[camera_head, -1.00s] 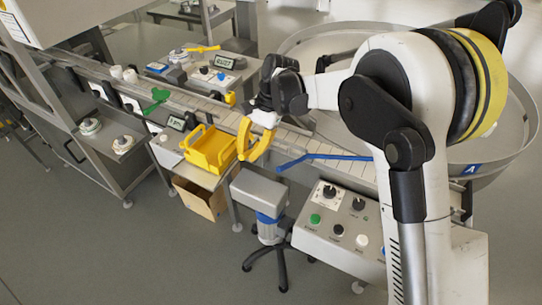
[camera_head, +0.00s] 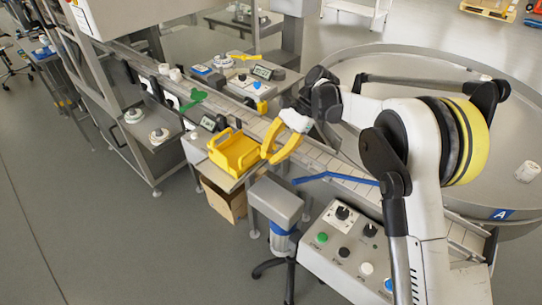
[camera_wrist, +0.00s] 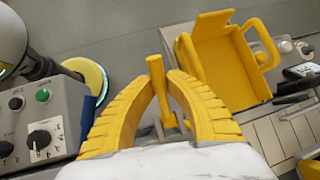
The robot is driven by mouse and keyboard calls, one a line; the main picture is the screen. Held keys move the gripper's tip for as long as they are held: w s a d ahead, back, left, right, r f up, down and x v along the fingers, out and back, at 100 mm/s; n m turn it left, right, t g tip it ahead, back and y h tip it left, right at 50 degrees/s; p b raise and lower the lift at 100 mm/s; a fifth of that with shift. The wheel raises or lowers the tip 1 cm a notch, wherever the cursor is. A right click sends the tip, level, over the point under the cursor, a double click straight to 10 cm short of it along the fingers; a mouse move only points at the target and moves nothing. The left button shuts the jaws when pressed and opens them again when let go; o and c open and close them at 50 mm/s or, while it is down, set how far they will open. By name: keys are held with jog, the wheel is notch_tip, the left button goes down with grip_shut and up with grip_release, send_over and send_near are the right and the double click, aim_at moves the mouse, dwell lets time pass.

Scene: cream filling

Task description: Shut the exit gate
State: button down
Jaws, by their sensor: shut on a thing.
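My gripper (camera_head: 272,152) has two curved yellow fingers. It reaches down over the near edge of the conveyor, just right of the yellow tray. In the wrist view the fingertips (camera_wrist: 164,80) close around a yellow handle (camera_wrist: 156,66). Its stem runs down to a small grey mount between the fingers. I cannot tell whether this handle belongs to the exit gate; in the head view it is hidden by the fingers. A blue bar (camera_head: 335,178) lies across the conveyor to the right, and a green piece (camera_head: 190,99) stands on it to the left.
The yellow tray (camera_head: 235,158) sits close beside my gripper, also in the wrist view (camera_wrist: 226,60). A control box (camera_head: 350,248) with knobs and buttons stands front right. A large round table (camera_head: 420,62) fills the back right. The left floor is clear.

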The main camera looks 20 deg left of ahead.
jog(key=c, duration=1.6)
grip_release()
jog(key=shift+c, duration=0.2)
jog(key=v, duration=1.2)
